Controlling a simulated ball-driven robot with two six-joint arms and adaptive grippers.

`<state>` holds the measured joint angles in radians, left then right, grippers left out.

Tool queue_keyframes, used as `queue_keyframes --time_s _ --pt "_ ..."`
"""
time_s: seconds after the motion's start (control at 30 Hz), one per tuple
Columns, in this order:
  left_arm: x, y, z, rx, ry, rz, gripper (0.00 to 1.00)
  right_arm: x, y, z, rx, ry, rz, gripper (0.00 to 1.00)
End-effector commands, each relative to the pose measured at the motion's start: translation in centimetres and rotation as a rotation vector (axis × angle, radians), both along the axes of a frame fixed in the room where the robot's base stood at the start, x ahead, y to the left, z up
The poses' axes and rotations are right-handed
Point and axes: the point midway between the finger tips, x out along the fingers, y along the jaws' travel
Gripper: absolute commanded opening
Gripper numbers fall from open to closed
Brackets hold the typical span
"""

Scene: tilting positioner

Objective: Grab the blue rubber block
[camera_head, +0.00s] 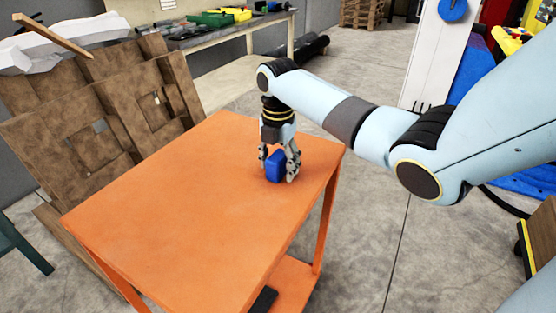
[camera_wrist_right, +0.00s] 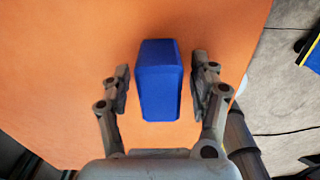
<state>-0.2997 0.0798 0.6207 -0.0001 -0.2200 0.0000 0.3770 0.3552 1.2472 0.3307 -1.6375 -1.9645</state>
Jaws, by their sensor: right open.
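The blue rubber block (camera_head: 275,167) stands on the orange table (camera_head: 190,215) toward its far right part. My right gripper (camera_head: 279,172) reaches down over it from above, with its fingers around the block. In the right wrist view the blue block (camera_wrist_right: 159,80) lies between the two open fingers of the right gripper (camera_wrist_right: 163,88). A gap of orange tabletop shows on each side, so neither finger touches it there. My left gripper is in neither view.
Brown wooden panels (camera_head: 105,105) lean beside the table's left side. A workbench (camera_head: 225,35) with green and yellow items stands at the back. The rest of the orange tabletop is clear.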

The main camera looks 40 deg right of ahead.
Motion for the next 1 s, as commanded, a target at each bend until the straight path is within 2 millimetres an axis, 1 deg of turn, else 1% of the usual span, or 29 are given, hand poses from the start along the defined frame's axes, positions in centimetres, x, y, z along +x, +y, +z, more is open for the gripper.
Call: queue_keyframes --time_s 0.1,0.13,0.5,0.6,0.87,1.0 --pt "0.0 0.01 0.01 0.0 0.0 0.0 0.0 0.0 0.0 0.03 0.0 0.0 0.0 0.62" --pt "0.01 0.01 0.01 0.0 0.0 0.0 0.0 0.0 0.0 0.03 0.0 0.0 0.0 0.59" --pt "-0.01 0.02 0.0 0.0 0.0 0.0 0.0 0.0 -0.02 0.05 0.0 0.0 0.0 0.11" --pt "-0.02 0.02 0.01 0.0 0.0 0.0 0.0 0.0 -0.02 0.06 -0.001 0.0 0.0 0.0" --pt "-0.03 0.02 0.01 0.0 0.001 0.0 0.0 0.03 -0.03 0.18 -0.001 -0.001 0.0 0.0" --pt "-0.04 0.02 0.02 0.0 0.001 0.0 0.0 0.09 -0.07 0.97 -0.001 -0.002 0.0 0.0"
